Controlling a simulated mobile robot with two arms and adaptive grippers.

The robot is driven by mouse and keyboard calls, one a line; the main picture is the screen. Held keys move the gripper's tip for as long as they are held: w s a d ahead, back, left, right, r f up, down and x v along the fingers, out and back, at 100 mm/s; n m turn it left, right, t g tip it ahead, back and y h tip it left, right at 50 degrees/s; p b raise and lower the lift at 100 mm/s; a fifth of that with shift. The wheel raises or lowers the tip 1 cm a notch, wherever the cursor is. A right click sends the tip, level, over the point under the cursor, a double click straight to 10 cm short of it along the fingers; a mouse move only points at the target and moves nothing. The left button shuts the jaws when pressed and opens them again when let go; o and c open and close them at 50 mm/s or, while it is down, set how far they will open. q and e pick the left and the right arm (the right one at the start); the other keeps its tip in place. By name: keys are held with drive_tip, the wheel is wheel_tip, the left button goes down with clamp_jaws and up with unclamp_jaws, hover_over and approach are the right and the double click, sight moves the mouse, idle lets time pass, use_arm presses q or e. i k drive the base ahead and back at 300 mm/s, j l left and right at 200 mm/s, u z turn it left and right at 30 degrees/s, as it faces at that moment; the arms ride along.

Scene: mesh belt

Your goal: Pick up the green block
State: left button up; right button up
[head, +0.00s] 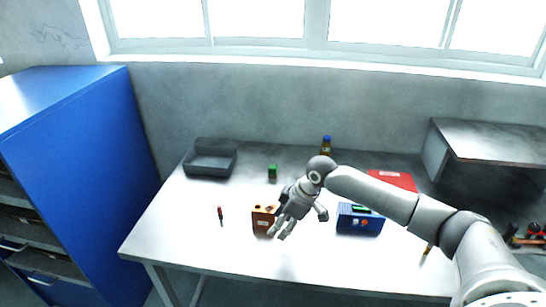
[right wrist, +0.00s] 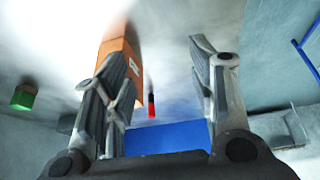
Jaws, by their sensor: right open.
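The green block (head: 272,174) stands on the white table towards the back, right of the grey tray. It also shows at the left edge of the right wrist view (right wrist: 23,97), outside the fingers. My right gripper (head: 301,222) is open and empty above the table, in front and to the right of the block and apart from it. Its spread fingers also show in the right wrist view (right wrist: 155,62). My left gripper is not in view.
An orange-brown box (head: 264,219) is close to my right gripper. A grey tray (head: 188,168), red-handled tool (head: 220,214), blue box (head: 358,222), red case (head: 393,180) and bottle (head: 326,146) are on the table. A blue cabinet (head: 95,150) stands left. The front-left tabletop is clear.

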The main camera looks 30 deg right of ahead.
sight(272, 169)
drive_tip(key=i+l, duration=0.85)
drive_tip(key=i, duration=0.15)
